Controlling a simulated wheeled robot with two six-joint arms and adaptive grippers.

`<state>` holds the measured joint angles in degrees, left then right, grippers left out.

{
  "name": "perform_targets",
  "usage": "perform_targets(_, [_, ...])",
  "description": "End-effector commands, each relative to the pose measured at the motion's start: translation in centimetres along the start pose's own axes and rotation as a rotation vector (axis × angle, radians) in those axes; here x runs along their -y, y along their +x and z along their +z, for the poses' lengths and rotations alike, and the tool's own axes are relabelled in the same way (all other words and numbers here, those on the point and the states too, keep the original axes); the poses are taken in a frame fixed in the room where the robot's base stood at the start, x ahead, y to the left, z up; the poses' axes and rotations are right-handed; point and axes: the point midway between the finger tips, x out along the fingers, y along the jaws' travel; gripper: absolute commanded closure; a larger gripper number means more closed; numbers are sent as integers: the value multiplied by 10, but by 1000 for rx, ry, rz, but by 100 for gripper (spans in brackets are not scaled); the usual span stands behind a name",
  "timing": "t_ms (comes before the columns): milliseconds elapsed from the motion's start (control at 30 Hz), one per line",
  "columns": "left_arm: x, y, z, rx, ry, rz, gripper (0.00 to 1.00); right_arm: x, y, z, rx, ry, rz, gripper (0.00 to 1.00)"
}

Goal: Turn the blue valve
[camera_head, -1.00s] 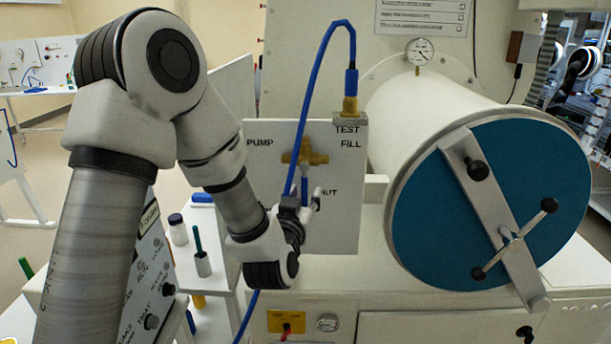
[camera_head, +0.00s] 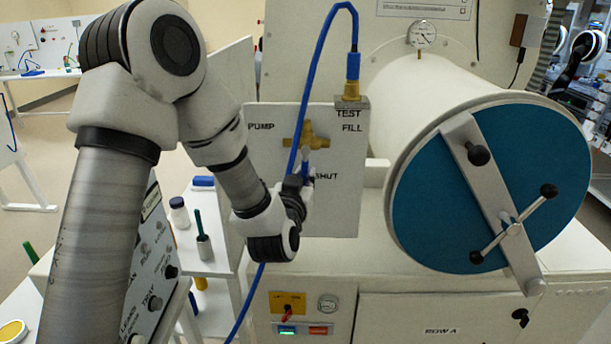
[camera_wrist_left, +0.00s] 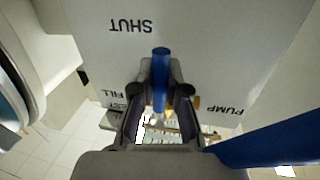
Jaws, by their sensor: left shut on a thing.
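The valve's blue lever (camera_head: 305,170) hangs down from a brass valve body (camera_head: 306,137) on a white panel (camera_head: 340,212) marked PUMP, TEST, FILL and SHUT. In the left wrist view the blue lever (camera_wrist_left: 160,68) stands between the two dark fingers. My left gripper (camera_head: 299,184) is at the lever's lower end, just left of the word SHUT, and is shut on it. The fingers partly hide the lever's end in the head view. My right gripper is not in view.
A blue hose (camera_head: 311,85) arches from a brass fitting (camera_head: 351,90) and runs down close behind my left gripper. A large cylinder with a teal door (camera_head: 420,190) and crossed handle stands to the right. A side shelf with bottles (camera_head: 180,213) is at lower left.

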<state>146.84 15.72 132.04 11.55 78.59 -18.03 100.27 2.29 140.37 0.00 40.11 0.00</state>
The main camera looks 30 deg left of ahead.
Motion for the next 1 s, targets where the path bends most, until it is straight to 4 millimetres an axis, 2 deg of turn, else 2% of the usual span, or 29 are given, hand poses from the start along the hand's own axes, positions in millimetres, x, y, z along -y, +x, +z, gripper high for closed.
perform_targets(700, [27,-5,-10,92,457,-1,100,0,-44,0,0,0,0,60])
perform_targets(1000, [32,-6,-11,110,556,-1,100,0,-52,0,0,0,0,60])
